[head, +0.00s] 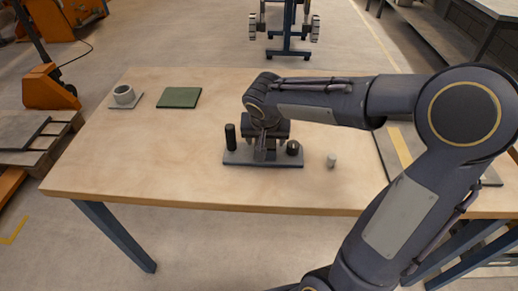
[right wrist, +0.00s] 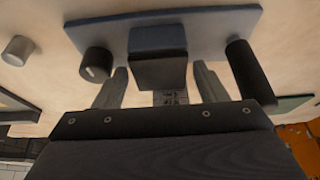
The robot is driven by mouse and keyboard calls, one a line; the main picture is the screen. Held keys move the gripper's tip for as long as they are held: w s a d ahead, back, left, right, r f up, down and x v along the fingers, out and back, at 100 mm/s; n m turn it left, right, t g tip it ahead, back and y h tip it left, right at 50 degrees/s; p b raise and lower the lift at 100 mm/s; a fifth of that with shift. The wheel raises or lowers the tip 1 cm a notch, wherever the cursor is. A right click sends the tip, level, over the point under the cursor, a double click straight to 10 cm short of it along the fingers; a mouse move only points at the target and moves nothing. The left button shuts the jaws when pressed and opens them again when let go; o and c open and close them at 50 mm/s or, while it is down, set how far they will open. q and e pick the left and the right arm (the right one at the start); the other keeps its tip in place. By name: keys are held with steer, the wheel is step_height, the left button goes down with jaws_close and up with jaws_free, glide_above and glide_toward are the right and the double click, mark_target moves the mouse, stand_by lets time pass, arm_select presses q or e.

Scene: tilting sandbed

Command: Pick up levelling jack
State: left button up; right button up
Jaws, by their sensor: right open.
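My right gripper (head: 264,150) points down over a grey-blue plate (head: 236,157) near the table's front edge. In the right wrist view the plate (right wrist: 215,22) lies beyond my open fingers (right wrist: 160,85). A dark block (right wrist: 158,57) on the plate shows between the fingertips, with a gap seen on each side; I cannot tell of any contact. A tall black cylinder (head: 230,137) stands at the plate's left end and a short black cylinder (head: 292,148) at its right. I cannot tell for certain which part is the levelling jack. My left gripper is not in view.
A small grey cylinder (head: 331,160) stands right of the plate. The left front table is clear.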

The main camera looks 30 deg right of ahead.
steer(key=shift+x, duration=1.4)
steer(key=shift+s, duration=0.1)
steer(key=c, duration=1.1)
steer(key=shift+c, duration=0.2)
steer(key=shift+r, duration=0.2)
